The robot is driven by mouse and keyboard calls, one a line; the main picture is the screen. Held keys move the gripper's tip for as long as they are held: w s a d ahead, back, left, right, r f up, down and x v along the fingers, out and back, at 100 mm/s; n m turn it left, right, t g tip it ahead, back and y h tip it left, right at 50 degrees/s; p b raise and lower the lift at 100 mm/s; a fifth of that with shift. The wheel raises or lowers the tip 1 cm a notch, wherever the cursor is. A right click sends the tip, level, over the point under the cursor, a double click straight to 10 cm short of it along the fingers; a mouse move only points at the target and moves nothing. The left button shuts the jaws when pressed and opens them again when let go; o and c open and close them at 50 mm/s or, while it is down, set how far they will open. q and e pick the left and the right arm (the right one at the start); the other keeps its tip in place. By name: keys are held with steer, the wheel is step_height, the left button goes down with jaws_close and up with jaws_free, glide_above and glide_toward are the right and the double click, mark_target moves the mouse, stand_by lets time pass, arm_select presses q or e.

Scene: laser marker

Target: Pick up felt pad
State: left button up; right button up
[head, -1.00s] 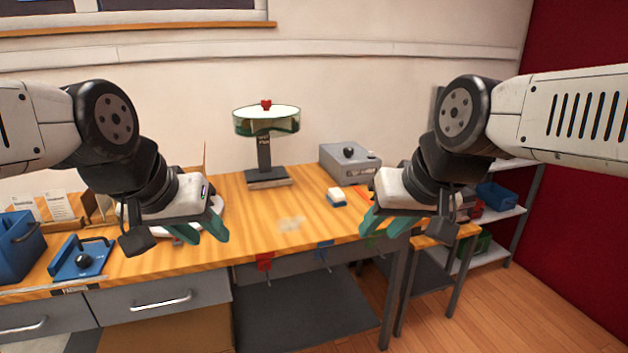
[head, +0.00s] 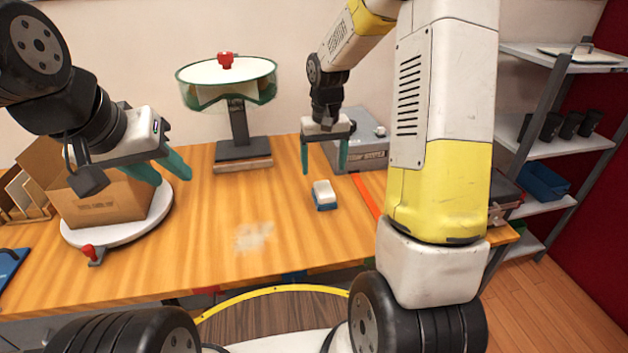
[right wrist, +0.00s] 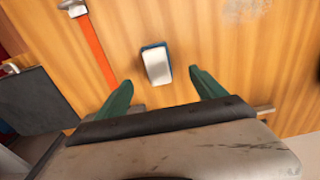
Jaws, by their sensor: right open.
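The felt pad appears to be the small white-topped block with a blue base (head: 323,194), lying on the wooden table. It also shows in the right wrist view (right wrist: 156,64), just beyond and between the fingertips. My right gripper (head: 325,170) is open and empty, pointing down above the table behind the pad, apart from it. Its green fingers also show in the right wrist view (right wrist: 160,78). My left gripper (head: 168,175) is over the left part of the table near a cardboard box, with its green fingers apart and nothing seen between them.
A cardboard box (head: 105,197) stands on a round white turntable (head: 70,238) at the left. A stand with a green-rimmed round top (head: 228,84) and a grey box (head: 362,153) stand at the back. An orange strip (head: 366,196) lies right of the pad.

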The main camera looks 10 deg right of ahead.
mark_target(324, 188)
steer(key=f, duration=0.7)
steer(key=w+f, duration=0.1)
steer(key=f, duration=0.2)
steer(key=shift+d+f, duration=0.3)
steer(key=shift+f, duration=0.1)
steer(key=shift+c, duration=0.2)
steer(key=shift+w, duration=0.1)
steer(key=c, duration=1.4)
